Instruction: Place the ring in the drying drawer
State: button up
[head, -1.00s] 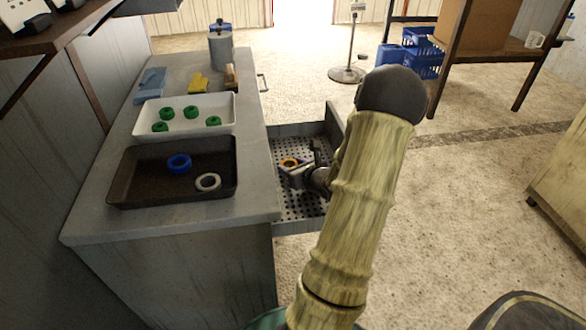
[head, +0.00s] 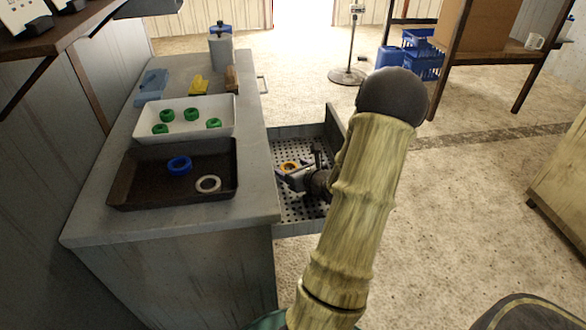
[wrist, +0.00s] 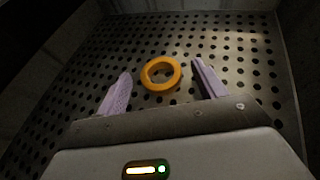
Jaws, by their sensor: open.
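The yellow-orange ring (wrist: 147,76) lies flat on the perforated floor of the open drying drawer (wrist: 225,45). It also shows in the head view (head: 289,166), partly covered by my gripper (head: 290,177). In the wrist view my gripper (wrist: 160,85) is open, with one pale finger on each side of the ring and a gap to both. The drawer (head: 302,215) is pulled out from the right side of the grey counter. My arm hides part of the drawer's right side in the head view.
On the counter (head: 190,222), a dark tray (head: 135,190) holds a blue ring (head: 179,165) and a white ring (head: 208,184). A white tray (head: 186,131) behind it holds several green rings. Open floor lies right of the drawer.

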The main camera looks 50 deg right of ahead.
jog(key=p+v, duration=0.1)
jog(key=v, duration=1)
jog(key=shift+s+a+r, duration=0.1)
jog(key=shift+s+a, duration=0.05)
jog(key=shift+s, duration=0.2)
